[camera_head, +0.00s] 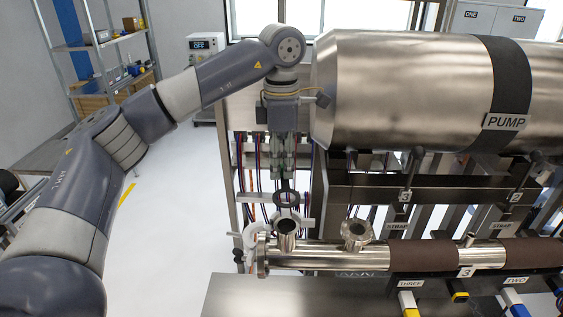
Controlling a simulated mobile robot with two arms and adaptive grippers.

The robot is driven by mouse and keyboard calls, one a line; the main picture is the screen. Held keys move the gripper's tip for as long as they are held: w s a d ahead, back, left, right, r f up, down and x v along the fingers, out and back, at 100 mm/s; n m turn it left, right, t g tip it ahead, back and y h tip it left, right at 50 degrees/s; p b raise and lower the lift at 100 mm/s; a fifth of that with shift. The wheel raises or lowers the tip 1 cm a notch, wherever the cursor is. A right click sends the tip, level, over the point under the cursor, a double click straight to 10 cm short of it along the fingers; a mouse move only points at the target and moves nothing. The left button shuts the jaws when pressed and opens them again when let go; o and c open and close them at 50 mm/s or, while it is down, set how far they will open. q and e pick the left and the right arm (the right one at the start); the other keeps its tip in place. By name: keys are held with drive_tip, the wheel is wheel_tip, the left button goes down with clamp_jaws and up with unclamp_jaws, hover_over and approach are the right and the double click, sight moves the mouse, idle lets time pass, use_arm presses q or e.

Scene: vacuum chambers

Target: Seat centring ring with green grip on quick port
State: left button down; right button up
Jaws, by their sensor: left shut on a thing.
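My left gripper (285,178) points straight down and is shut on the centring ring (287,198), a dark ring hanging below the fingertips. Its grip is mostly hidden between the fingers, and its green colour is hard to make out. Two short metal ports stand up from a horizontal steel pipe: a left port (286,236) and a right port (355,234). The ring appears just above the left port; I cannot tell whether they touch. I cannot tell which port is the quick port. My right gripper is not in view.
A large steel cylinder labelled PUMP (420,85) lies right of my left wrist. Clamp handles (412,165) stand behind the pipe (350,256). Cables and frame posts are behind the gripper. A bare metal bench top (290,295) is in front, with coloured connectors at right.

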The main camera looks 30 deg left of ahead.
sight(282, 176)
use_arm(q)
drive_tip(key=shift+w+f, duration=0.2)
drive_tip(key=shift+f, duration=0.25)
wheel_tip(282, 176, down, 2)
drive_tip(key=shift+f+b, duration=0.1)
drive_tip(key=shift+b, duration=0.8)
drive_tip(key=shift+f, duration=0.25)
drive_tip(key=shift+s+f+b, duration=0.1)
drive_tip(key=shift+f+b, duration=0.25)
drive_tip(key=shift+b, duration=0.1)
drive_tip(key=shift+f, duration=0.3)
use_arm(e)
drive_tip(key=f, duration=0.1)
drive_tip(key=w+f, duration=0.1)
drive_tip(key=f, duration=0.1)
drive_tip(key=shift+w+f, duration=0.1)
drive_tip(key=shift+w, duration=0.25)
use_arm(q)
drive_tip(key=shift+f+b, duration=0.2)
drive_tip(key=shift+b, duration=0.1)
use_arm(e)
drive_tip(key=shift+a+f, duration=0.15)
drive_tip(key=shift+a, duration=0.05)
